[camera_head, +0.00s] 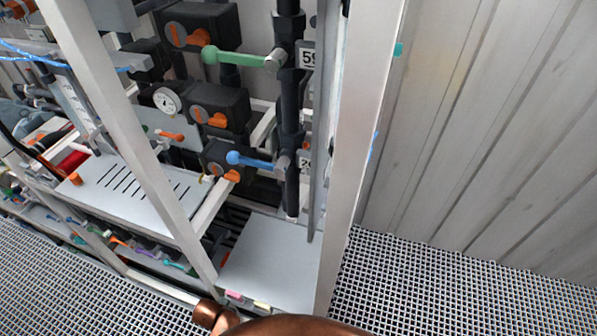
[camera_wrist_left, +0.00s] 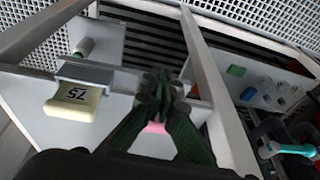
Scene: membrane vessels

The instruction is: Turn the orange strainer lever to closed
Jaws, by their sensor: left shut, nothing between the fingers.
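Several orange levers show in the head view, and I cannot tell which one is the strainer lever. One orange lever (camera_head: 187,37) is on the upper dark valve body, another (camera_head: 209,118) on the middle one, and a third (camera_head: 224,172) on the lower one. A smaller orange handle (camera_head: 171,136) is left of the middle body. My left gripper (camera_wrist_left: 160,80) shows in the left wrist view, with its dark fingers shut and empty over the frame and pale panels. No orange lever is clear near its fingertips. My right gripper is not in view.
A green lever (camera_head: 236,57) and a blue lever (camera_head: 250,160) stick out from a dark vertical pipe (camera_head: 290,95). A white frame post (camera_head: 357,130) stands to its right. A cream tag marked 75 (camera_wrist_left: 75,103) is left of my left fingers. Grating floor (camera_head: 440,285) lies open at right.

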